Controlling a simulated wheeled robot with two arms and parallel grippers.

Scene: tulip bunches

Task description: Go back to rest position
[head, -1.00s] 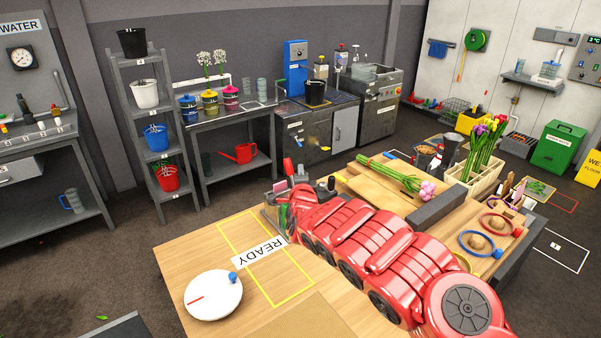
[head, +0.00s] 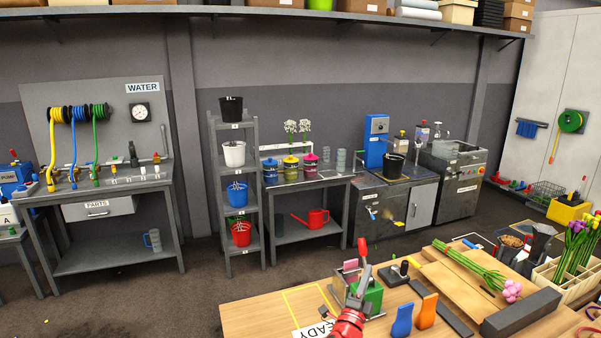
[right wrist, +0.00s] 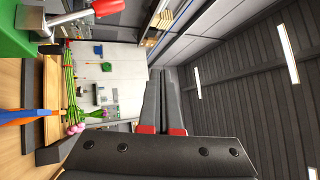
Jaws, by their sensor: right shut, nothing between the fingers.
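My right gripper (head: 353,301) shows small at the bottom of the head view, at the end of my red wrist. It is beside the green-based tool with a red-handled lever (head: 372,291). In the right wrist view its two dark fingers (right wrist: 164,72) lie close together with nothing between them. The green tool (right wrist: 15,30) stands to their left there. My left gripper is in no view. A bunch of pink tulips (head: 480,272) lies on a wooden board on the table. It also shows in the right wrist view (right wrist: 75,118).
The table (head: 262,318) carries a yellow-outlined READY area, partly covered. Blue (head: 402,320) and orange (head: 426,311) handles stand near my wrist. A crate of upright tulips (head: 566,272) is at the right. Floor is open between the table and the back shelves.

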